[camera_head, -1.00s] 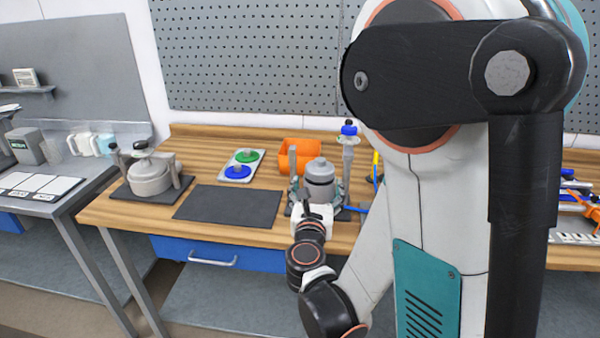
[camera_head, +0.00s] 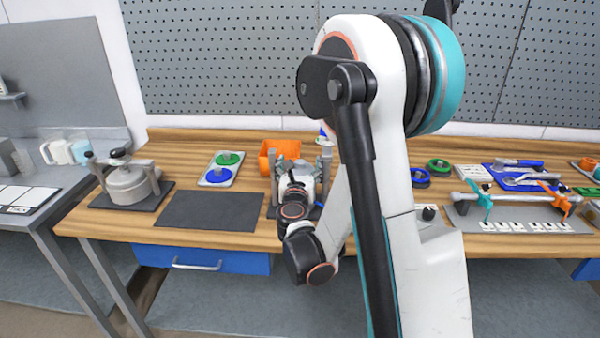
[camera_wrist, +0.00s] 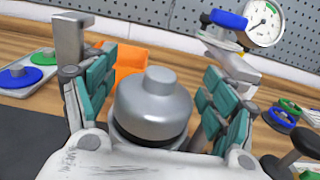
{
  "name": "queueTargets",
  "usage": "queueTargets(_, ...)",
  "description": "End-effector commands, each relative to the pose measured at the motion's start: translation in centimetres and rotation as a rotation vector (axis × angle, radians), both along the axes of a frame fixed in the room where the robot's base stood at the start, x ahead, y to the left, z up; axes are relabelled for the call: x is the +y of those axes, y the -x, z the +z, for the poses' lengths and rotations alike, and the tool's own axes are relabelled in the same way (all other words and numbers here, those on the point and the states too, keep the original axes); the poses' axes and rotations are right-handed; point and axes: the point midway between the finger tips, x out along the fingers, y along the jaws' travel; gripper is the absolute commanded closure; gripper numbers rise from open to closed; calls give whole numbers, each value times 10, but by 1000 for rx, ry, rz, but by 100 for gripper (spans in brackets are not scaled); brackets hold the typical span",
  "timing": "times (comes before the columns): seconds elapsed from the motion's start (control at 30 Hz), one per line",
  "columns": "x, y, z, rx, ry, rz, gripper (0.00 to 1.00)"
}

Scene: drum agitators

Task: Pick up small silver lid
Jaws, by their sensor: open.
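The small silver lid (camera_wrist: 153,104) is a rounded grey metal cap with a short knob on top. In the wrist view it sits in the middle, on top of a darker body below it. My gripper (camera_wrist: 155,95) is open, with one teal-padded finger on each side of the lid. Gaps show between the pads and the lid. In the head view my gripper (camera_head: 297,175) is at the bench, and my arm and wrist mostly hide the lid there.
An orange bin (camera_head: 278,157) stands behind the gripper. A dark mat (camera_head: 210,210) lies to its left, with a silver pot (camera_head: 130,180) farther left. A blue-capped post with a gauge (camera_wrist: 262,24) rises close behind right. Clamps and tools lie on the right.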

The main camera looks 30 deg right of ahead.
Motion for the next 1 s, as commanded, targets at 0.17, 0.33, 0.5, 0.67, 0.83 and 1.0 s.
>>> queueTargets(0.17,-7,-10,0,0,0,0,22)
queueTargets(0.33,-7,-10,0,0,0,0,22)
queueTargets(0.5,-7,-10,0,0,0,0,54)
queueTargets(0.67,-7,-10,1,0,0,0,72)
queueTargets(0.83,-7,-10,2,0,0,0,72)
queueTargets(1.0,-4,-11,15,0,0,1,72)
